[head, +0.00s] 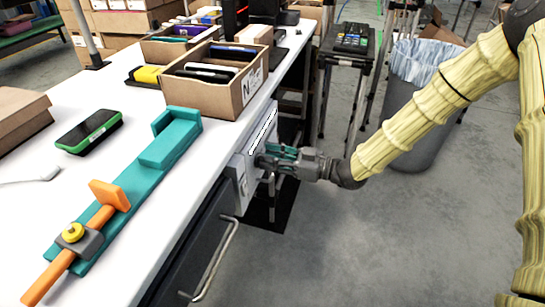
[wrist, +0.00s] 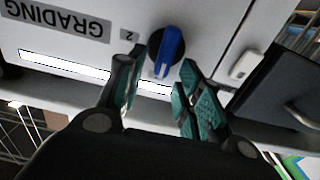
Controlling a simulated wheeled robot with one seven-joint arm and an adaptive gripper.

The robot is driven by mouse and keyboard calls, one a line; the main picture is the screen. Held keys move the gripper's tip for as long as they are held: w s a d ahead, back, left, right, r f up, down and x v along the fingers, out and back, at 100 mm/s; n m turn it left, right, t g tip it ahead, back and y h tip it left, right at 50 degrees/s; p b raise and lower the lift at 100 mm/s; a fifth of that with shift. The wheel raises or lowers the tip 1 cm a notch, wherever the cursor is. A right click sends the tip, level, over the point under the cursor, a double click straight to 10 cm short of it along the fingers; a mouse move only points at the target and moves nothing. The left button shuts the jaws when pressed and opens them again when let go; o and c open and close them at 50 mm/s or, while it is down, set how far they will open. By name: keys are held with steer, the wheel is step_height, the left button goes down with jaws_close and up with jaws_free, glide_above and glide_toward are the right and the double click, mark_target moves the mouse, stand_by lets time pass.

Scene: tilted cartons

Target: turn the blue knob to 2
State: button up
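The blue knob (wrist: 168,52) sits on a light grey panel (wrist: 215,22) in the wrist view, its bar close to upright and slightly tilted. A small label "2" (wrist: 128,36), upside down, is to its left. My gripper (wrist: 171,55) is open, its green fingers on either side of the knob. The left fingertip is very near or touching the knob; the right one shows a small gap. In the head view, my gripper (head: 272,158) reaches the panel on the bench's front side, and the knob is hidden there.
An upside-down "GRADING" label (wrist: 58,20) and a small whitish switch-like part (wrist: 243,65) are on the panel. The white bench (head: 85,195) carries a teal fixture (head: 172,138) and a carton (head: 215,82). A drawer handle (head: 217,260) sticks out below; a bin (head: 405,110) stands behind my arm.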

jaws_close()
steer(key=shift+r+p, duration=0.1)
steer(key=shift+p, duration=0.3)
steer(key=shift+w+r+m+p, duration=0.1)
steer(key=shift+w+m+p, duration=0.1)
steer(key=shift+m+p, duration=0.95)
steer(key=m+p, duration=0.4)
steer(key=shift+w+d+f+m, duration=0.2)
steer(key=shift+w+m, duration=0.05)
steer(key=shift+w, duration=0.15)
steer(key=m+p, duration=0.1)
steer(key=m, duration=0.1)
steer(key=m+p, duration=0.2)
steer(key=w+f+m+p, duration=0.1)
steer(key=m, duration=0.1)
steer(key=shift+d+f, duration=0.1)
steer(key=shift+d, duration=0.05)
steer(key=shift+f+m+p, duration=0.35)
steer(key=shift+m+p, duration=0.2)
steer(key=shift+m, duration=0.75)
steer(key=shift+f+m+p, duration=0.3)
steer(key=shift+m+p, duration=0.25)
steer(key=shift+m, duration=0.75)
